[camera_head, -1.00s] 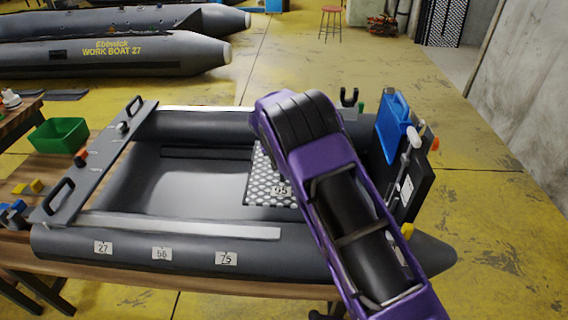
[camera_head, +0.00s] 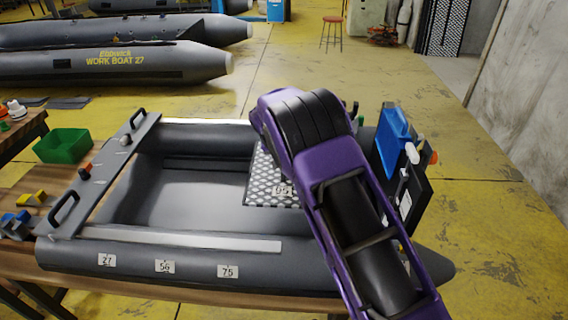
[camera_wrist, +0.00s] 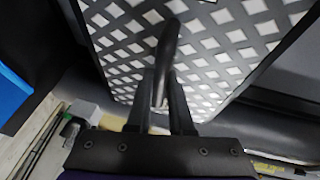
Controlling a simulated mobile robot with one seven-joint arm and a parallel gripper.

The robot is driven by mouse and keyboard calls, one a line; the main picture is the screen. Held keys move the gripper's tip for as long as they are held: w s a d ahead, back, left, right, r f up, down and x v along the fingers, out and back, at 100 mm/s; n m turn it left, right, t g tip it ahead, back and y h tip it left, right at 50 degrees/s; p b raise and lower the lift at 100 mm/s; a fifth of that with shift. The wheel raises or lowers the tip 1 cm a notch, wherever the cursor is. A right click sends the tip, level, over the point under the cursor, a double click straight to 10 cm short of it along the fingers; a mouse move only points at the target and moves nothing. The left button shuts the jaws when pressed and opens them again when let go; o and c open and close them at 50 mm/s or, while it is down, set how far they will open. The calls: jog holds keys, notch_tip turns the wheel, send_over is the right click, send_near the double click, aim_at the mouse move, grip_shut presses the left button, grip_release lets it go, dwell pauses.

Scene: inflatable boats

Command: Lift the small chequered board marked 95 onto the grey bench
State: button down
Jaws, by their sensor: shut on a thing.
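The small chequered board (camera_head: 264,178) is dark with pale diamonds and bears a 95 label. In the head view it shows over the right part of the boat's inside, partly behind my purple arm. The wrist view shows its diamond pattern close up (camera_wrist: 118,40). My gripper (camera_wrist: 162,92) is shut on a dark curved handle at the board; in the head view my arm hides it. The grey bench (camera_head: 103,178) with two black handles lies across the boat's left end. A red-topped and a pale knob stand on it.
The grey inflatable boat (camera_head: 170,275) rests on a wooden table, with tags 27, 56 and 75 on its near tube. A blue box (camera_head: 393,140) stands at its right end. A green bin (camera_head: 62,146) sits left of the bench. The bench's middle is clear.

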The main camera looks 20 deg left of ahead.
jog(key=shift+r+p, duration=1.7)
jog(key=shift+r, duration=2.35)
